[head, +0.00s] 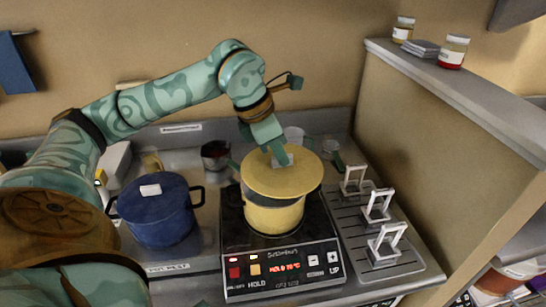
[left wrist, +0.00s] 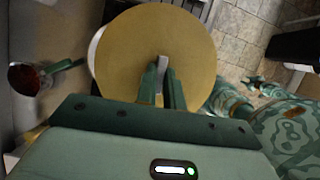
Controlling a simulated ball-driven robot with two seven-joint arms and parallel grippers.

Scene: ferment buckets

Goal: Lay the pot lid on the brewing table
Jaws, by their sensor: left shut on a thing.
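The pot lid (head: 283,177) is a flat yellow disc with a light grey grip. My left gripper (head: 276,153) is shut on that grip from above. The lid is level, at the top of the yellow pot (head: 272,217) on the hot plate; I cannot tell whether it rests on the rim or hangs just above. In the left wrist view, the lid (left wrist: 190,68) spreads around the fingers (left wrist: 162,88) and hides the pot's opening. The brewing table (head: 180,280) is the grey worktop under these things.
The hot plate (head: 280,268) has a red display. A blue lidded pot (head: 160,218) stands left of it. A grey rack (head: 405,262) with several white upright frames lies right. A partition (head: 440,130) bounds the right side.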

